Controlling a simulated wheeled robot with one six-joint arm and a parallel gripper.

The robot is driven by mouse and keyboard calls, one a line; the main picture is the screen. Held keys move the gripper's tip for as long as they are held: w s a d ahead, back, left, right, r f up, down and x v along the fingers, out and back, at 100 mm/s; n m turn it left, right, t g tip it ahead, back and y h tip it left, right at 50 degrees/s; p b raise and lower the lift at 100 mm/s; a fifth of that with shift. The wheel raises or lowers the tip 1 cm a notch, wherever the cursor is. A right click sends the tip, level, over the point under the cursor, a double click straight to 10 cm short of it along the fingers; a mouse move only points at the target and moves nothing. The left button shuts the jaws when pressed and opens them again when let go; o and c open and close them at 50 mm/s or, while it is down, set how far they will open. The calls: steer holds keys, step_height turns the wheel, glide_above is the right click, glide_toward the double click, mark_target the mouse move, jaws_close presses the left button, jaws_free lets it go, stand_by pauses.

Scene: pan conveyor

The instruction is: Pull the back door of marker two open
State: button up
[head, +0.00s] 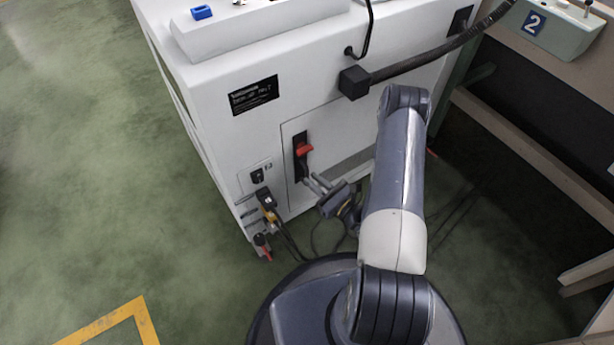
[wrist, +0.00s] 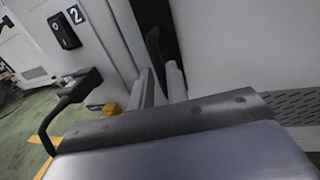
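The white machine's back door (head: 330,135) is a flat panel that looks flush with the cabinet. Near its left edge, a black recess (head: 299,168) holds a handle with a red grip (head: 304,149). My gripper (head: 312,182) is in front of the door, just below the red grip. In the wrist view my gripper (wrist: 161,78) has its two grey fingers apart, pointing at the recess. A dark curved lever (wrist: 154,45) shows in the recess beyond the fingertips. I cannot tell whether the fingers touch it.
A black connector (head: 354,82) with a thick cable sticks out above the door. A switch box and plugs (head: 266,200) with hanging cables are at the lower left. A bench (head: 545,85) with a "2" box (head: 549,28) stands right. Green floor at left is free.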

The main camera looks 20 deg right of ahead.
mark_target(307, 176)
steer(key=shift+b+x, duration=0.3)
steer(key=shift+x, duration=1.45)
jaws_close()
